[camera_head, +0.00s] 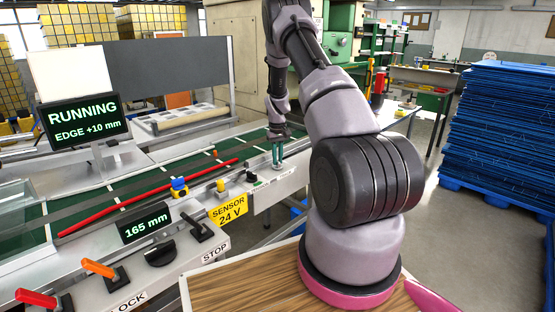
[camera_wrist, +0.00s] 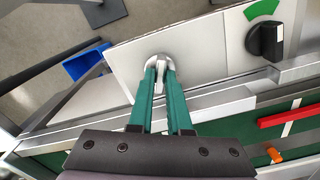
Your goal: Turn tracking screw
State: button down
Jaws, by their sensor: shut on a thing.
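The tracking screw (camera_wrist: 158,84) shows in the wrist view as a pale metal grip on a round grey base, set in a light panel beside the conveyor. My gripper (camera_wrist: 160,66) has its green fingers on either side of it and is shut on it. The fingers hide part of the screw. In the head view my gripper (camera_head: 277,155) points down at the conveyor's near edge, and the screw is too small to make out. The display (camera_head: 84,121) reads "RUNNING" and "EDGE +10 mm".
A black knob (camera_wrist: 266,40) under a green arc sits right of the screw in the wrist view. A red bar (camera_head: 150,197) lies along the green belt (camera_head: 120,185). A small display (camera_head: 145,222) reads "165 mm". Blue stacked sheets (camera_head: 505,130) stand at right.

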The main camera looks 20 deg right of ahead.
jog(key=m, duration=1.1)
jog(key=shift+m, duration=2)
jog(key=c, duration=0.9)
grip_release()
jog(key=shift+o, duration=0.2)
notch_tip(320, 180, up, 11)
